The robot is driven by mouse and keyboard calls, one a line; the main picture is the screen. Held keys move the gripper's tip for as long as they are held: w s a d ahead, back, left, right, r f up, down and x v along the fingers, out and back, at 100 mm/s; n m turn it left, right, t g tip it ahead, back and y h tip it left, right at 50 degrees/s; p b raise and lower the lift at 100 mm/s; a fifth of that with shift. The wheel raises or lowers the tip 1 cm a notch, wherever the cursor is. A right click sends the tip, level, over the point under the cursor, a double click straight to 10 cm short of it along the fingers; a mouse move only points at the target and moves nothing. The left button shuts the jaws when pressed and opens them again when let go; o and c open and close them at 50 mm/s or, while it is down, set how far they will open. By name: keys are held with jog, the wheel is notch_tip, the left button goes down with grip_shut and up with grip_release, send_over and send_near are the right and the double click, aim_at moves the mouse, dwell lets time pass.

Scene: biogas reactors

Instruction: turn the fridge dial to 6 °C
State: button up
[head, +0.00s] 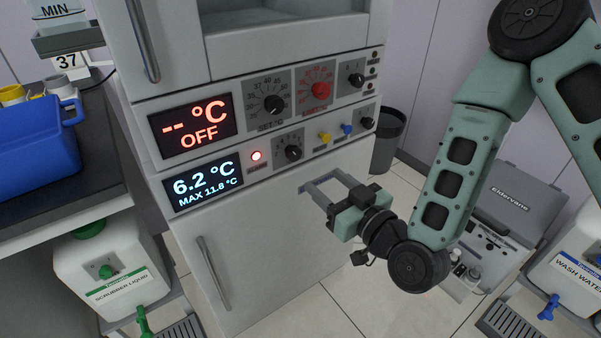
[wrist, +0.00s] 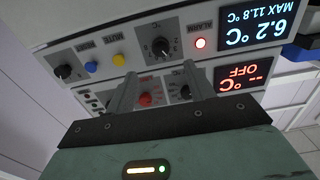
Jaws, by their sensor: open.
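The fridge dial (head: 293,152) is a black knob on a grey scale plate in the lower panel, right of the red alarm lamp. The fridge display (head: 203,186) beside it reads 6.2 °C, MAX 11.8 °C. The dial also shows upside down in the wrist view (wrist: 160,47); its pointer setting is too small to read. My gripper (head: 322,184) is open and empty, in front of the cabinet, below and a little right of the dial, apart from it. In the wrist view the two fingers (wrist: 159,72) point toward the panel, with the dial beyond and between their tips.
The upper panel has an OFF display (head: 193,131), a black dial (head: 273,104) and a red dial (head: 320,91). Yellow (head: 324,138) and blue (head: 347,129) buttons and another black knob (head: 366,123) lie right of the fridge dial. A door handle (head: 213,272) stands out below.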

aim_at(296, 157)
jog(key=b+x, duration=0.1)
jog(key=x, duration=0.8)
jog(key=shift+w+a, duration=0.25)
jog(key=shift+w, duration=0.05)
jog(key=c, duration=1)
